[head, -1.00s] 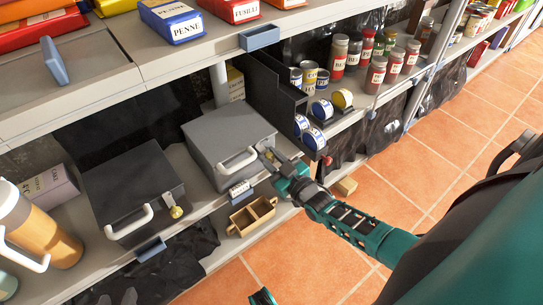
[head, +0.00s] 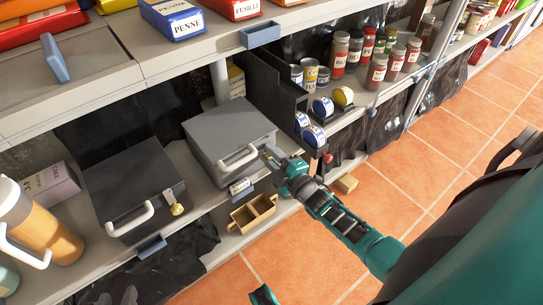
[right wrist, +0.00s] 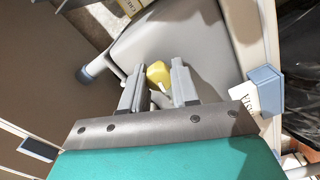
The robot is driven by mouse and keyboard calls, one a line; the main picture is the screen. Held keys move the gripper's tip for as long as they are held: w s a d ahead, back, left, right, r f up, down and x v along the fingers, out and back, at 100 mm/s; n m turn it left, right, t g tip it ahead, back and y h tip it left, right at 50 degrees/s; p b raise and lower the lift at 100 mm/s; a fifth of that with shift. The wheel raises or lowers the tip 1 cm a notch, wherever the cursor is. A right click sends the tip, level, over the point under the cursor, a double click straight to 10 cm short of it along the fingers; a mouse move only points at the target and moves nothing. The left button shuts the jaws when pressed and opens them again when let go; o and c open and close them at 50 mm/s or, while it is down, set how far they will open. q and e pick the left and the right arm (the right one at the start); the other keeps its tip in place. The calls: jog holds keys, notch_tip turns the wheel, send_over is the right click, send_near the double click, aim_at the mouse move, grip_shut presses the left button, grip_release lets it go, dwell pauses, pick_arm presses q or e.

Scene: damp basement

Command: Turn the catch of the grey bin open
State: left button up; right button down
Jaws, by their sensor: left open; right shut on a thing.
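The grey bin (head: 228,128) stands on the middle shelf, lid down, with a white handle (head: 238,158) on its front. My right gripper (head: 268,155) is at the bin's front right corner. In the right wrist view its two fingers (right wrist: 158,88) are shut on the yellow catch (right wrist: 158,72). In the head view the fingers mostly hide this catch. Only a small teal piece of my left gripper (head: 263,295) shows at the bottom edge, well away from the bin. Its fingers are out of the frame.
A black bin (head: 130,185) with its own brass catch (head: 177,209) stands to the left. A wooden divided box (head: 252,213) sits just below the grey bin's front. A black rack (head: 275,88) with cans stands close on the right.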

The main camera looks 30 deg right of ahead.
jog(key=shift+f+n, duration=0.1)
jog(key=shift+n, duration=1.1)
jog(key=c, duration=0.8)
grip_release()
jog(key=shift+c, duration=0.2)
jog(key=shift+s, duration=0.1)
jog(key=s+d+p, duration=0.1)
jog(key=s+p, duration=0.1)
jog(key=s, duration=1)
jog(key=shift+s, duration=0.4)
